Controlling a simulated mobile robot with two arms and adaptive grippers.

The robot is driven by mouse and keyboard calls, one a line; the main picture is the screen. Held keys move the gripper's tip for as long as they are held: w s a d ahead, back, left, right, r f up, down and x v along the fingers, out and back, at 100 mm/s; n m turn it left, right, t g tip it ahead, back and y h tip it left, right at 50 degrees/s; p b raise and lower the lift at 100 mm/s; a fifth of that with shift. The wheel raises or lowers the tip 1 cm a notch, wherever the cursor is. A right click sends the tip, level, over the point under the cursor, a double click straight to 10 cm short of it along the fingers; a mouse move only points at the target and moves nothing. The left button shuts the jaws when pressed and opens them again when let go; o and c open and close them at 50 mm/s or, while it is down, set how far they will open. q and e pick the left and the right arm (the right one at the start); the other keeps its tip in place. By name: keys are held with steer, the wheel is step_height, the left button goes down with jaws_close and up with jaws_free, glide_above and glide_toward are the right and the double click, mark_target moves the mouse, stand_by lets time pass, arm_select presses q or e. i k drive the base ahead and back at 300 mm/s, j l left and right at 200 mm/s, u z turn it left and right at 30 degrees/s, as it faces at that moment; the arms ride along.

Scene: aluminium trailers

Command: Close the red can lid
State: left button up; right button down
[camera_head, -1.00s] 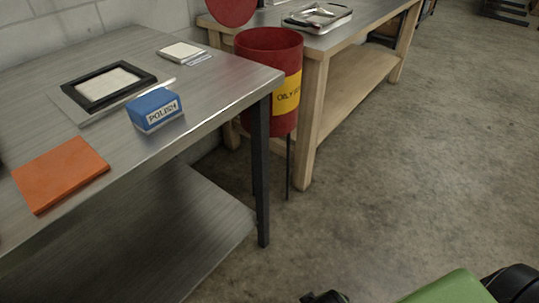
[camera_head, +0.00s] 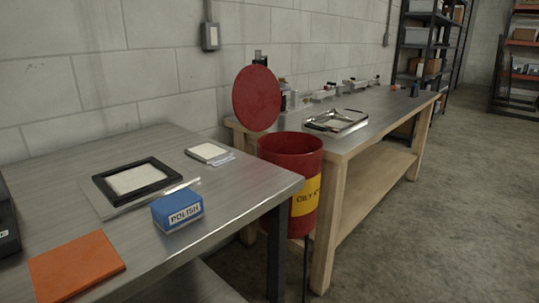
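The red can (camera_head: 290,160) stands between the metal table and the wooden bench, with a yellow label (camera_head: 305,196) on its side. Its round red lid (camera_head: 257,98) is open and stands upright above the back left of the can's rim. The can's lower part is partly hidden behind the metal table's corner and leg. Neither of my grippers shows in the head view.
The metal table (camera_head: 237,187) at left holds a blue polish box (camera_head: 177,211), an orange sheet (camera_head: 76,267), a black frame (camera_head: 120,173) and a white pad (camera_head: 206,151). The wooden bench (camera_head: 340,150) stands right of the can. Open concrete floor (camera_head: 440,235) lies at right.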

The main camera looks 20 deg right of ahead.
mark_target(257, 93)
steer(key=i+l+u, duration=0.2)
steer(key=l, duration=0.15)
steer(key=i+l+u, duration=0.15)
steer(key=l, duration=0.2)
steer(key=l+u, duration=0.2)
steer(key=l, duration=0.15)
steer(key=i+l+u, duration=0.15)
steer(key=l, duration=0.25)
